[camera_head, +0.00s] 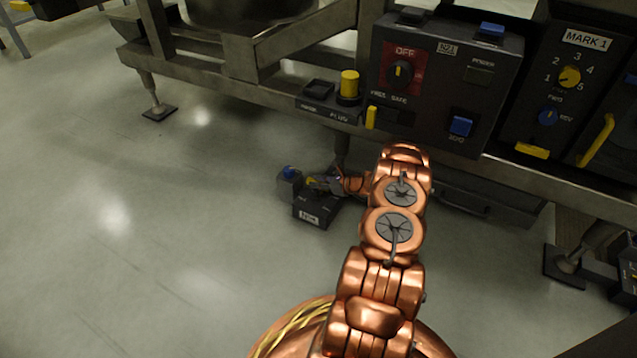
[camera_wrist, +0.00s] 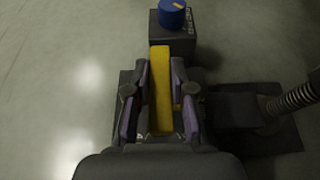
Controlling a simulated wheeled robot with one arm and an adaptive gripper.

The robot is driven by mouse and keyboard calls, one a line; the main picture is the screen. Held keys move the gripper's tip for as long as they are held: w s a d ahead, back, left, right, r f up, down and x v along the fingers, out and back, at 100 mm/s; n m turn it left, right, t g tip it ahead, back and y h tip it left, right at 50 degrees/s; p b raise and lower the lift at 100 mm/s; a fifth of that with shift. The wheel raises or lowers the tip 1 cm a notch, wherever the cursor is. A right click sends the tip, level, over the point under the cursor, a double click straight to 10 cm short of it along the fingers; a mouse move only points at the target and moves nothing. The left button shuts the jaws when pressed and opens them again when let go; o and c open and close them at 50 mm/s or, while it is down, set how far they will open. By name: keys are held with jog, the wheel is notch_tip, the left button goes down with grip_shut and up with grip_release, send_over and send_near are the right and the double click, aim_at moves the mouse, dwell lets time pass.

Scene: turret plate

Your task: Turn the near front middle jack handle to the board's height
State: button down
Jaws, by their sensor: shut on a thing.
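The jack (camera_head: 318,209) is a dark block on the floor under the front edge of the frame, with a pale label on its front. A blue knob (camera_head: 289,172) sits on top of its left part; the knob also shows at the top of the wrist view (camera_wrist: 172,14). The yellow jack handle (camera_wrist: 160,88) runs lengthwise between my fingers in the wrist view. My gripper (camera_wrist: 160,95) is shut on the handle, one dark finger on each side. In the head view my gripper (camera_head: 325,184) is small and partly hides the handle.
A control panel (camera_head: 440,85) with OFF dial and blue buttons hangs above my arm. A yellow plunger (camera_head: 348,85) stands left of it. Metal frame feet rest on the floor at left (camera_head: 160,112) and right (camera_head: 565,266). Open floor lies to the left.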

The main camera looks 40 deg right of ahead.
jog(key=shift+w+r+p, duration=0.25)
jog(key=shift+w+p, duration=0.05)
jog(key=shift+p, duration=0.15)
jog(key=shift+r+n+y+p, duration=0.1)
jog(key=shift+n+y+p, duration=0.3)
jog(key=shift+n+y, duration=0.1)
jog(key=shift+f+n+g+y, duration=0.2)
jog(key=shift+n+g+y, duration=0.1)
jog(key=shift+n+y, duration=0.3)
jog(key=shift+s+d+f+n+g+y+b, duration=0.2)
jog(key=shift+n+g+y+b, duration=0.2)
jog(key=shift+n+y+b, duration=0.3)
jog(key=shift+n+g+y+b, duration=0.3)
jog(key=shift+b, duration=0.55)
jog(key=shift+s+r, duration=0.1)
jog(key=shift+s, duration=0.1)
jog(key=c, duration=1.3)
grip_release()
jog(key=o, duration=0.3)
jog(key=shift+w+a, duration=0.1)
jog(key=shift+a, duration=0.1)
